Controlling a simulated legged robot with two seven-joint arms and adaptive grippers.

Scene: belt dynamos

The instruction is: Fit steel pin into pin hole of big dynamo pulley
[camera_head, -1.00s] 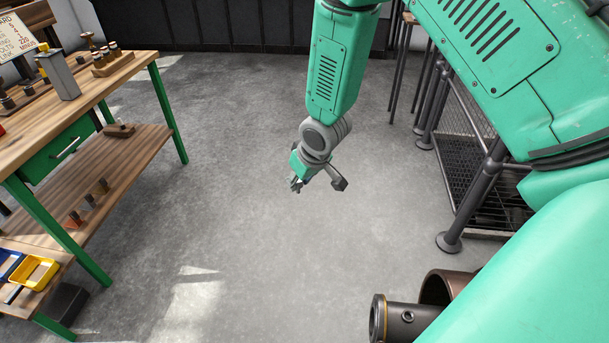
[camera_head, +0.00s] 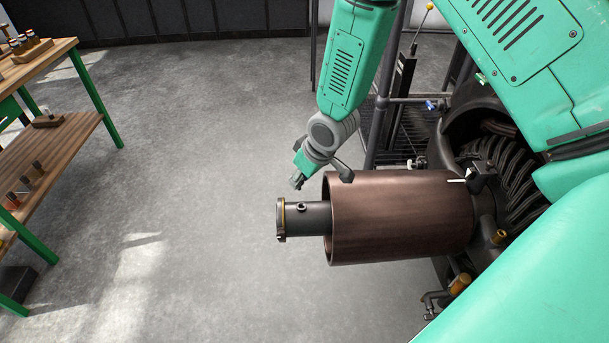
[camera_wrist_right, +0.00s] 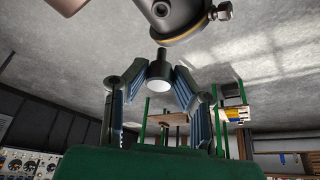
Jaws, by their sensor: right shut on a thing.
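The big dynamo pulley (camera_head: 400,225) is a brown cylinder at the right of the head view. A dark shaft end (camera_head: 318,218) with a brass-coloured ring sticks out of its left face. A small round hole or fitting (camera_head: 302,208) shows on top of the shaft. My right gripper (camera_head: 297,183) is just above and behind the shaft end, apart from it. The right wrist view shows it shut on the steel pin (camera_wrist_right: 158,70), a dark stepped cylinder with a bright end face. The shaft end (camera_wrist_right: 180,18) is above the pin there. My left gripper is out of view.
The dynamo's coils (camera_head: 505,175) and fittings are right of the pulley. A mesh-sided railing (camera_head: 385,125) stands behind. A wooden bench with a lower shelf (camera_head: 50,150) is at the left. The floor between bench and pulley is clear.

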